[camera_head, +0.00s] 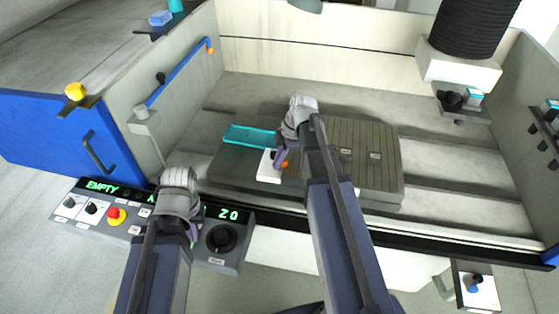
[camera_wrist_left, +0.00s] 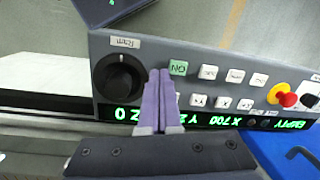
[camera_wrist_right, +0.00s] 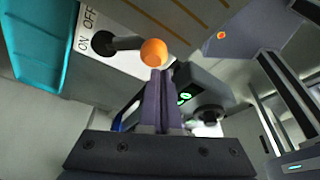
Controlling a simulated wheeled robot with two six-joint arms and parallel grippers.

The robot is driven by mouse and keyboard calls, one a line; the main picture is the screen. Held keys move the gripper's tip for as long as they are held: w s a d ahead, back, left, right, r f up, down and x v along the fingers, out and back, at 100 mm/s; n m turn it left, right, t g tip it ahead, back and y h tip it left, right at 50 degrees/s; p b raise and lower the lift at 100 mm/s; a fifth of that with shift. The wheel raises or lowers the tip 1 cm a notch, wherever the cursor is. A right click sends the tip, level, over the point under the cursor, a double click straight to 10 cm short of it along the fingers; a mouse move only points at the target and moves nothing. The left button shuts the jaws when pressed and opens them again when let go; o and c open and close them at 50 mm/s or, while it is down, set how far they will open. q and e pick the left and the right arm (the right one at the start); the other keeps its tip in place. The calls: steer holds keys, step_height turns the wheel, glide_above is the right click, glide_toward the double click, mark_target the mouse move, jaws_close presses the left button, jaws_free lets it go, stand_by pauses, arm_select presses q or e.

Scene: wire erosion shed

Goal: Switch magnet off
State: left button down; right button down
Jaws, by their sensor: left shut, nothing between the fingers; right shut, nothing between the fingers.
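The magnet switch is a lever with an orange ball knob (camera_wrist_right: 153,52) on a black pivot (camera_wrist_right: 103,44). Its white plate (camera_head: 266,172) is marked ON and OFF and sits at the front of the grooved grey magnet block (camera_head: 385,140). I cannot tell which mark the lever is set to. My right gripper (camera_wrist_right: 160,76) is shut and empty, its tips right by the knob; touching or just apart I cannot tell. In the head view the right gripper (camera_head: 278,160) partly hides the switch.
The control panel (camera_head: 150,236) carries a red button (camera_head: 115,215), white keys, a black dial (camera_head: 221,238) and a green display reading EMPTY. A cyan tray (camera_head: 250,134) lies left of the switch. The tank's left wall (camera_head: 180,90) bears a blue bar (camera_head: 178,75). A black bellows column (camera_head: 470,30) hangs at right.

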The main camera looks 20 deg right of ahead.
steer(key=a, duration=0.1)
steer(key=s+a, duration=0.1)
steer(key=a, duration=0.1)
steer(key=shift+s+a, duration=0.1)
steer(key=shift+a, duration=0.2)
steer(key=w+p+v, duration=0.1)
steer(key=p+v, duration=0.8)
steer(key=v, duration=0.1)
steer(key=shift+w+d, duration=0.15)
steer(key=shift+w, duration=0.05)
steer(key=s+a+f+m+h+b, duration=0.1)
steer(key=s+a+f+m+h, duration=0.2)
steer(key=s+a+m, duration=1)
steer(key=s+a+h, duration=0.2)
steer(key=a, duration=0.3)
steer(key=shift+g+b, duration=0.3)
steer(key=shift+d, duration=0.15)
